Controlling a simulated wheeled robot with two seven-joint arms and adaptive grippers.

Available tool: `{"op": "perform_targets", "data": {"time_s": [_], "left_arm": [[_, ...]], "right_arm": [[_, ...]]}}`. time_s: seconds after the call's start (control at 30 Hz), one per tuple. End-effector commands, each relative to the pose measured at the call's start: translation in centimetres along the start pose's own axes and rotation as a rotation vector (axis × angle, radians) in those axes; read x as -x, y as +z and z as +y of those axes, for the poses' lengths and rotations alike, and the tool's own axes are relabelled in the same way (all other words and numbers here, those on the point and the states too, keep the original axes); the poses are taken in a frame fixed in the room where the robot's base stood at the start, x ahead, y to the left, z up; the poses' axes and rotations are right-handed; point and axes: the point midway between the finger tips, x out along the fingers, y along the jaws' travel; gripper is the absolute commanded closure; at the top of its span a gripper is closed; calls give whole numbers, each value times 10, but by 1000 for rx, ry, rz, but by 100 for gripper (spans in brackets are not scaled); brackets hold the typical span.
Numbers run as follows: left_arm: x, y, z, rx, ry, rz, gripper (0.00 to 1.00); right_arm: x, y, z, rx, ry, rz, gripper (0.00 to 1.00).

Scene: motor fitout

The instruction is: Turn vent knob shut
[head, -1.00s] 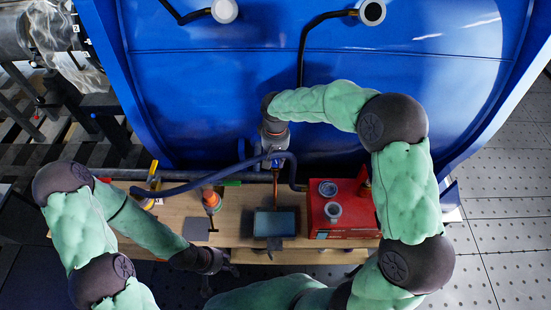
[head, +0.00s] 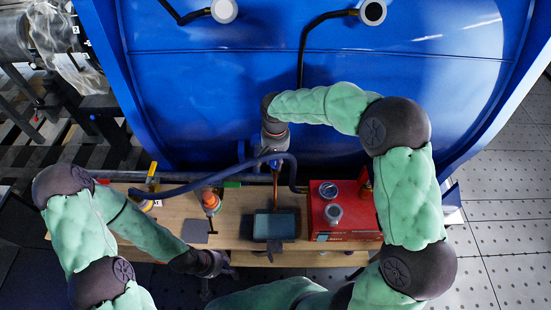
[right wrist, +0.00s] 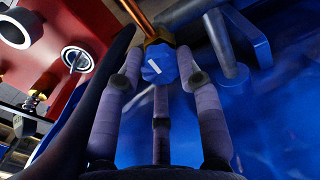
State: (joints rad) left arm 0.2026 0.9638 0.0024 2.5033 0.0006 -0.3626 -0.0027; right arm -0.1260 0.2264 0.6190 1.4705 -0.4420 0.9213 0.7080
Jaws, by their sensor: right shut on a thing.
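The vent knob (right wrist: 158,66) is blue with a white mark, at the end of a brass fitting (right wrist: 157,45) in the right wrist view. My right gripper (right wrist: 160,85) has its grey fingers closed around the knob. In the head view my right gripper (head: 275,150) points down in front of the blue tank, and the arm and fingers hide most of the knob. My left gripper (head: 222,267) is dark and empty at the front edge of the wooden bench, well away from the knob; its finger opening is unclear.
A blue hose (head: 200,183) arches close to my right gripper. The wooden bench (head: 232,220) carries a red box (head: 345,220), a dark tray (head: 275,226) and an orange-topped bottle (head: 211,201). The big blue tank (head: 220,90) fills the back.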

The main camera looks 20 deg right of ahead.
Motion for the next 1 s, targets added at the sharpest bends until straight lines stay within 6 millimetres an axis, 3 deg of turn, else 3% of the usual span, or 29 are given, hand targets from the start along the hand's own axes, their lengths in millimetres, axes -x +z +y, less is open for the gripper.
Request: {"op": "perform_targets", "data": {"time_s": [0.1, 0.13, 0.2, 0.63, 0.77, 1.0], "left_arm": [[0, 0, 0, 0, 0, 0, 60], [0, 0, 0, 0, 0, 0, 60], [0, 0, 0, 0, 0, 0, 60], [0, 0, 0, 0, 0, 0, 60], [0, 0, 0, 0, 0, 0, 60], [0, 0, 0, 0, 0, 0, 60]], "right_arm": [[0, 0, 0, -1, -1, 0, 96], [0, 0, 0, -1, -1, 1, 58], [0, 0, 0, -1, -1, 1, 40], [6, -1, 0, 0, -2, 2, 40], [23, -1, -1, -1, -3, 4, 40], [71, -1, -1, 0, -4, 5, 40]]}}
